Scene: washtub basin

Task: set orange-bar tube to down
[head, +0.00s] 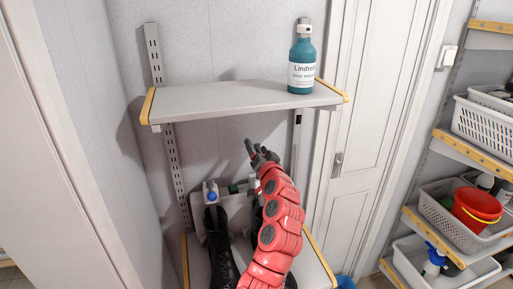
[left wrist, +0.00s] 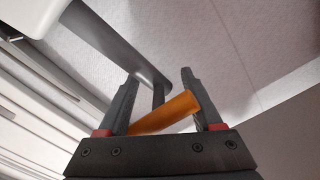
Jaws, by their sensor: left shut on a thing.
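In the left wrist view an orange bar (left wrist: 165,113) lies slantwise between the two fingers of my left gripper (left wrist: 158,76). A grey tube (left wrist: 113,48) runs from the upper left down to the bar, between the fingers. My left gripper is shut, with the bar in its jaws; the exact contact is partly hidden. In the head view my left gripper (head: 258,152) is just below the upper shelf, and my red arm hides the bar and tube there. My right gripper is in no view.
The upper shelf (head: 225,103) is above my left gripper and holds a teal bottle (head: 302,62). A black boot (head: 220,250) stands on the lower shelf, left of my arm, below a blue-marked part (head: 212,196). A white door (head: 365,110) is to the right.

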